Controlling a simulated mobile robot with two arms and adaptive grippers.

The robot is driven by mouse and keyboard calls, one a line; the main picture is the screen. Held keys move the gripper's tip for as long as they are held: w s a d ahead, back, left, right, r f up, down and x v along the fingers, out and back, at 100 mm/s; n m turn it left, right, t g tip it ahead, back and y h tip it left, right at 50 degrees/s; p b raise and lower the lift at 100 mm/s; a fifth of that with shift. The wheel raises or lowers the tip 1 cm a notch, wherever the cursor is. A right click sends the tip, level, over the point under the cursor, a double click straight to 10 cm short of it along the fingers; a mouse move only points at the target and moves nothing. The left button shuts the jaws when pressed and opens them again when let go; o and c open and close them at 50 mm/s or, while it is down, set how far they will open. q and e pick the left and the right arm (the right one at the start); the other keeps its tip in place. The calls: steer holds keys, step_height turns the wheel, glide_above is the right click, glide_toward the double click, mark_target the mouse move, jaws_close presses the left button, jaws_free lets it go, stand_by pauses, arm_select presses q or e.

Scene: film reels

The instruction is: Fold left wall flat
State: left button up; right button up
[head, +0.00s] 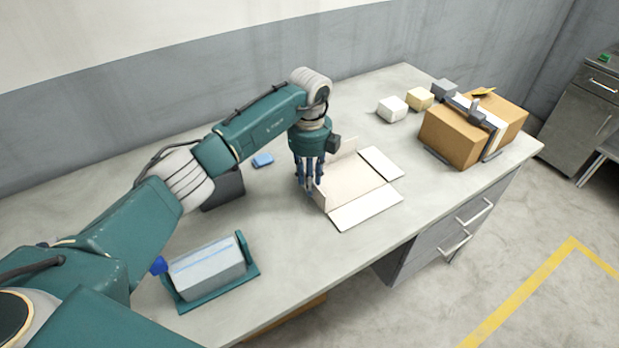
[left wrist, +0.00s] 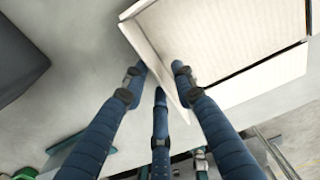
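An opened cream carton lies on the table, its floor (head: 350,181) bare. Its front flap (head: 366,208) and right flap (head: 382,162) lie flat outward. Its back wall (head: 339,155) stands up. Its left wall (head: 319,194) also stands, partly hidden by my left gripper (head: 309,188). In the left wrist view, the left wall (left wrist: 160,62) runs between the fingers of my left gripper (left wrist: 160,72). The fingertips are apart, with a gap visible around the wall, so the gripper looks open; contact is unclear. My right gripper is not in view.
A brown box (head: 455,137) in a clamp stands at the table's right, with small blocks (head: 392,109) beside it. A grey-blue box in a teal holder (head: 243,282) is at front left. A blue block (head: 262,160) lies behind the arm.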

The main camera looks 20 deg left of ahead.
arm_select(q)
jaws_close()
steer(key=shift+s+a+f, duration=0.1)
stand_by(0.3)
steer(key=shift+s+a+t+h, duration=0.2)
steer(key=shift+t+h, duration=0.2)
steer(key=shift+t, duration=0.1)
steer(key=shift+s+a+f+t+h+b, duration=0.2)
steer(key=shift+s+a+t+h+b, duration=0.1)
steer(key=shift+t+b, duration=0.15)
steer(key=t+h+b, duration=0.1)
steer(key=b, duration=0.1)
steer(key=s+f+t+h+b, duration=0.1)
steer(key=b, duration=0.2)
steer(key=shift+s+a+t, duration=0.1)
steer(key=shift+a+t, duration=0.15)
steer(key=shift+a, duration=0.15)
steer(key=shift+s+a+r+t+h+b, duration=0.15)
steer(key=shift+t+h+b, duration=0.35)
steer(key=shift+b, duration=0.65)
